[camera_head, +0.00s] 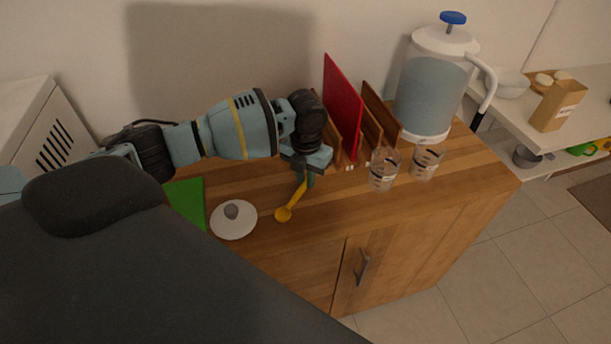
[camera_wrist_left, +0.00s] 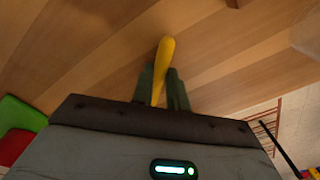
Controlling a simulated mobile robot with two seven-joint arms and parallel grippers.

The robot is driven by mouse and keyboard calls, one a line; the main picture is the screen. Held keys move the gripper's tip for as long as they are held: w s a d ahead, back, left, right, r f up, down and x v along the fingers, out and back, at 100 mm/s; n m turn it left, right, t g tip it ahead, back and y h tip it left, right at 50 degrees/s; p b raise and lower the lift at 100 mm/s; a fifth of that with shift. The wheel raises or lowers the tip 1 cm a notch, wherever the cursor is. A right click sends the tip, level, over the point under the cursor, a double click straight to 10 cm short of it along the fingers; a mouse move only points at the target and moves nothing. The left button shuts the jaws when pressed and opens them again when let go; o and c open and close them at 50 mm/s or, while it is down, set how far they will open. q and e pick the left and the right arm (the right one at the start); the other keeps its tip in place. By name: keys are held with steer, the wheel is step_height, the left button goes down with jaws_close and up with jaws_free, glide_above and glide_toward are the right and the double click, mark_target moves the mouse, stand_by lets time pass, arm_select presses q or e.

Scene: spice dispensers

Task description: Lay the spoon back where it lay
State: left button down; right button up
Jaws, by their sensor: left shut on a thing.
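A yellow spoon (camera_head: 286,212) shows below my left gripper (camera_head: 304,178) in the head view, over the wooden cabinet top, its bowl toward the front edge. My left gripper is shut on its handle. In the left wrist view the yellow spoon (camera_wrist_left: 165,55) stands out between the two green-grey fingers of my left gripper (camera_wrist_left: 161,88). I cannot tell whether the spoon touches the wood. My right gripper is not in view.
A white lid-like dish (camera_head: 246,231) with a grey knob lies left of the spoon, near a green board (camera_head: 187,199). Two clear measuring cups (camera_head: 383,170), upright boards (camera_head: 343,105) and a water dispenser (camera_head: 432,90) stand to the right. Bare wood (camera_head: 335,205) lies right of the spoon.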

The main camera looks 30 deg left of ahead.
arm_select(q)
steer(key=shift+f, duration=0.1)
steer(key=c, duration=1.4)
jaws_free()
step_height(320, 180, up, 12)
steer(key=shift+r+p, duration=0.15)
steer(key=shift+p, duration=0.15)
